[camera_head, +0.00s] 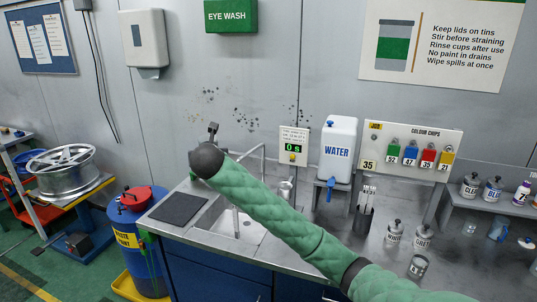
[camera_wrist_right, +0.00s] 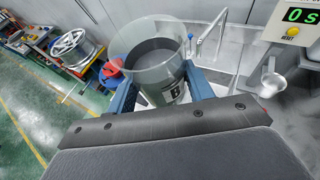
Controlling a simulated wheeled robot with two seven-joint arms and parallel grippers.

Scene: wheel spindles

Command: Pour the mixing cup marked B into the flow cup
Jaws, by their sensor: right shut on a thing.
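The mixing cup marked B (camera_wrist_right: 174,92) is a clear cup holding grey liquid, seen in the right wrist view. My right gripper (camera_wrist_right: 160,86) is shut around it, with a blue finger on each side, and the cup looks close to upright. In the head view my green-sleeved right arm reaches over the sink, and its dark end hides the gripper and the cup. The small metal cup on the counter below the timer, apparently the flow cup (camera_wrist_right: 271,84), is to the right of the held cup and apart from it; it also shows in the head view (camera_head: 286,190). My left gripper is out of view.
The timer (camera_head: 293,146) reads 0 s. A sink (camera_head: 250,228) with a tap lies under my arm. The water container (camera_head: 338,149), a tool holder (camera_head: 365,221), tins and another cup (camera_head: 418,267) stand to the right. A blue waste paint drum (camera_head: 140,250) stands left.

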